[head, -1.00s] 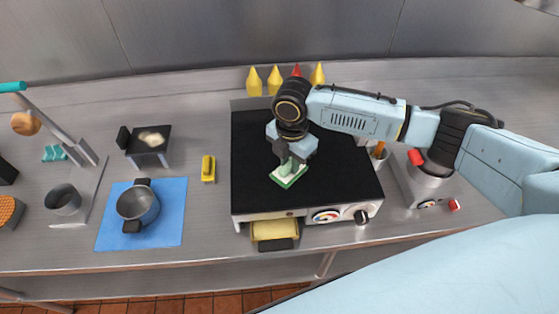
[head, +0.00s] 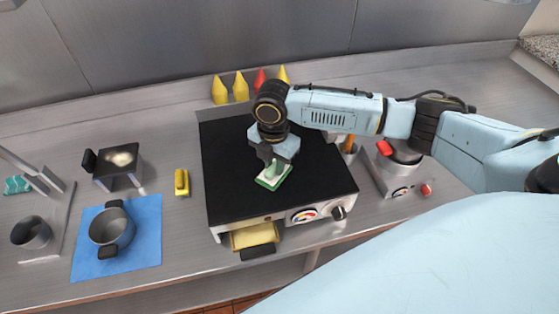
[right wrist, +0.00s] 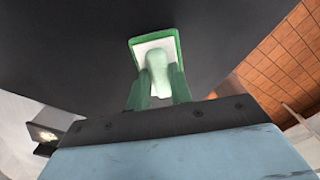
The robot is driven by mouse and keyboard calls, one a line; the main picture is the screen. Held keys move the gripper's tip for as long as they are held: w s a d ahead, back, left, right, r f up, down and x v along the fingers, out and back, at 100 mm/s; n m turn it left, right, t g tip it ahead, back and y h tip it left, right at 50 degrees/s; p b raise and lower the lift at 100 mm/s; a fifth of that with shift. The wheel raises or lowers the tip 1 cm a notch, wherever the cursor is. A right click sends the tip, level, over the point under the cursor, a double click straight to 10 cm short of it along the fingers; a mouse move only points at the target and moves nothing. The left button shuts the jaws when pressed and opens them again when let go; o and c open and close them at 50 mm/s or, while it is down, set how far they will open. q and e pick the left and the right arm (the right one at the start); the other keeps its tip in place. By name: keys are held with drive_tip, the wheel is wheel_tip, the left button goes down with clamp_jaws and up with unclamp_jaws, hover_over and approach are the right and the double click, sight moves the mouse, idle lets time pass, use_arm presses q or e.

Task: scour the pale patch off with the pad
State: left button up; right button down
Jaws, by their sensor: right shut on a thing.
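My right gripper (head: 272,167) is shut on the upright pale green handle of a scouring pad (head: 268,183). The pad has a green rim and a white top, and it is over the black griddle plate (head: 235,190). I cannot tell whether it touches the plate. In the right wrist view the pad (right wrist: 134,50) shows beyond the two green fingers (right wrist: 160,90). No pale patch shows on the griddle; the area under the pad is hidden. My left gripper is out of view.
A grey pot (head: 111,226) stands on a blue mat (head: 145,255). A yellow block (head: 181,182) lies between the stand and the griddle. Several pointed bottles (head: 241,88) stand behind the griddle. A yellow drawer (head: 253,236) juts from its front. A red-handled appliance (head: 400,172) is at right.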

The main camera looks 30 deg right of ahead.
drive_tip(key=shift+w+a, duration=0.45)
drive_tip(key=shift+a, duration=1.2)
drive_tip(key=shift+w+a, duration=0.45)
drive_tip(key=shift+a, duration=1.15)
drive_tip(key=shift+w+a, duration=0.45)
drive_tip(key=shift+a, duration=1.2)
wheel_tip(320, 180, up, 7)
